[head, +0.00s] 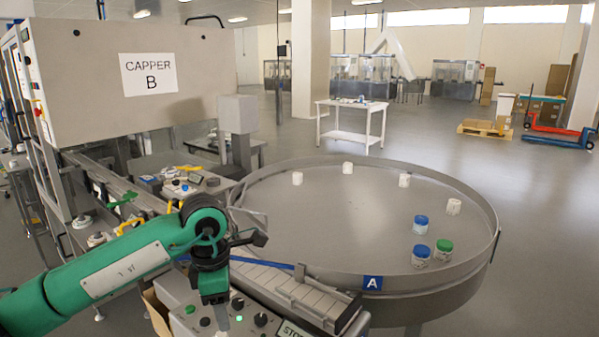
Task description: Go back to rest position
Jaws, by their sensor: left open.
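My left arm, green with dark joints, comes in from the lower left. Its wrist bends over the conveyor and control panel in front of Capper B. My left gripper (254,239) is small and dark beside the wrist, partly hidden by it; it is open, and I see nothing held in it. It is to the left of the round turntable (330,240). My right gripper is not in view.
Several white jars, two with blue lids (421,224) and one with a green lid (444,249), stand on the turntable. The Capper B machine (130,75) fills the left. A control panel (240,318) lies below my wrist.

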